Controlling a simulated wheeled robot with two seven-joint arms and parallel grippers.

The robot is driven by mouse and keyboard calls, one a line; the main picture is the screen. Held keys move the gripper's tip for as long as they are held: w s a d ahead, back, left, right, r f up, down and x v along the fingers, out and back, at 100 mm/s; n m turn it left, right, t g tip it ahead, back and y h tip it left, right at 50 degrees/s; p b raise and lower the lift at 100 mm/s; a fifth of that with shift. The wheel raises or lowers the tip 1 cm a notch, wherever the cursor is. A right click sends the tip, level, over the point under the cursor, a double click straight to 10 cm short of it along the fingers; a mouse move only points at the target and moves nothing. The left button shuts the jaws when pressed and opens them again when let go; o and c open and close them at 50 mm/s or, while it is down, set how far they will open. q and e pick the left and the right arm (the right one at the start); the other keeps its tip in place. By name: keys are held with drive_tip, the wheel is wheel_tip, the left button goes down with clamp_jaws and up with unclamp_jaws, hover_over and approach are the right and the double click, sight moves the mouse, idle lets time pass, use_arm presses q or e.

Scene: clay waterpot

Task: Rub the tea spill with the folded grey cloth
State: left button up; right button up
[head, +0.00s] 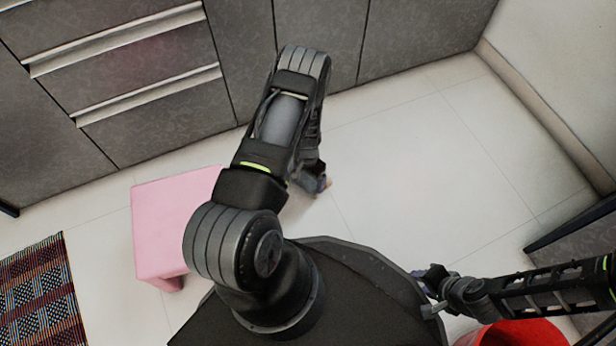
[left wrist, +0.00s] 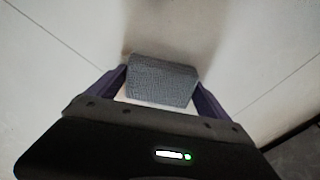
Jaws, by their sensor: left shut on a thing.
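The folded grey cloth (left wrist: 162,80) is between the fingers of my left gripper (left wrist: 160,88) in the left wrist view, and the gripper is shut on it. In the head view my left gripper (head: 318,182) is low over the pale tiled floor; my arm mostly hides the cloth there. A faint brownish patch (left wrist: 175,32) shows on the floor just beyond the cloth in the left wrist view. I cannot tell whether it is the tea spill or a shadow. My right gripper (head: 432,288) is at the lower right, and its jaw opening is unclear.
A pink stool (head: 170,220) stands left of my left arm. A patterned rug (head: 42,290) lies at the lower left. Grey cabinets (head: 130,80) line the back. A red bucket (head: 515,335) is below my right arm. The floor (head: 430,170) right of my left gripper is clear.

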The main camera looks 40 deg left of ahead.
use_arm(q)
drive_tip(key=shift+w+a+f+b, duration=0.2)
drive_tip(key=shift+a+b, duration=0.15)
drive_tip(key=shift+a, duration=0.3)
drive_tip(key=shift+w+a+r, duration=0.25)
drive_tip(key=shift+a, duration=0.1)
drive_tip(key=shift+w+d+f+b, duration=0.15)
drive_tip(key=shift+w+d+b, duration=0.15)
drive_tip(key=shift+w+b, duration=0.3)
drive_tip(key=shift+w+d+f+b, duration=0.1)
drive_tip(key=shift+w+d+b, duration=0.2)
drive_tip(key=shift+w+b, duration=0.25)
drive_tip(key=shift+w+d+r, duration=0.1)
drive_tip(key=shift+w+d, duration=0.1)
drive_tip(key=shift+w, duration=0.1)
drive_tip(key=shift+w+d, duration=0.1)
